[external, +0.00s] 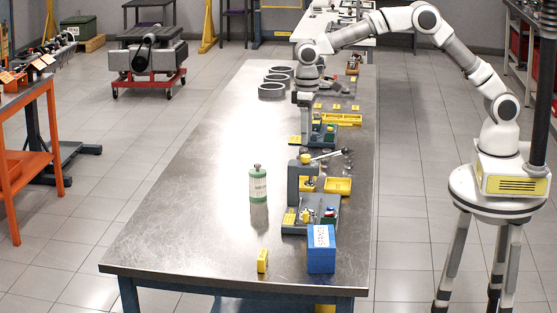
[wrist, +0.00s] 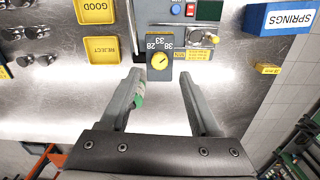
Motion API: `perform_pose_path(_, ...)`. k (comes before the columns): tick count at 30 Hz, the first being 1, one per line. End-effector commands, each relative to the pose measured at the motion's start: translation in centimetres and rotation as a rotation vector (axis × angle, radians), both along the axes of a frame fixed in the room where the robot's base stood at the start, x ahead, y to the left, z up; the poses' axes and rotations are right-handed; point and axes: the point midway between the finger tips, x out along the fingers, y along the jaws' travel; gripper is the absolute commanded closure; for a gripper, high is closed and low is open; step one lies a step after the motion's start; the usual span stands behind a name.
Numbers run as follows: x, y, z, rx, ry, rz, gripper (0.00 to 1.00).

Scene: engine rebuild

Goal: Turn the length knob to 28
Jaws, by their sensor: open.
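The length knob (wrist: 159,61) is a round yellow dial on a dark plate, with 28, 33 and 38 printed upside down around it in the wrist view. 28 is on the left, 33 in the middle, 38 on the right. A dark slanted mark crosses the knob; which number it points to is too small to tell. In the external view the knob (external: 306,158) appears on top of the nearer grey fixture. My gripper (wrist: 162,90) is open and empty. Its fingertips appear just below the knob in the wrist view, apart from it.
Yellow GOOD (wrist: 96,11) and REJECT (wrist: 102,49) bins lie left of the knob. A blue SPRINGS box (wrist: 279,18) and a small yellow block (wrist: 267,69) are to the right. A green-and-white bottle (external: 258,185) stands left of the fixture in the external view. Bare bench surrounds it.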

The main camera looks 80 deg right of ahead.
Motion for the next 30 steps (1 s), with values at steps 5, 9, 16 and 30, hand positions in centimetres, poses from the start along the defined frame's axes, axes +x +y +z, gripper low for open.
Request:
perform_pose_path(5, -0.1, 0.0, -3.4, -0.001, 0.005, 0.000, 0.37)
perform_pose_path(9, 0.0, 0.0, -4.9, 0.000, 0.002, -0.001, 0.37)
perform_pose_path(16, 0.0, 0.0, -5.8, 0.000, 0.001, -0.001, 0.37)
perform_pose_path(30, 0.0, 0.0, -5.8, 0.000, 0.000, 0.000, 0.89)
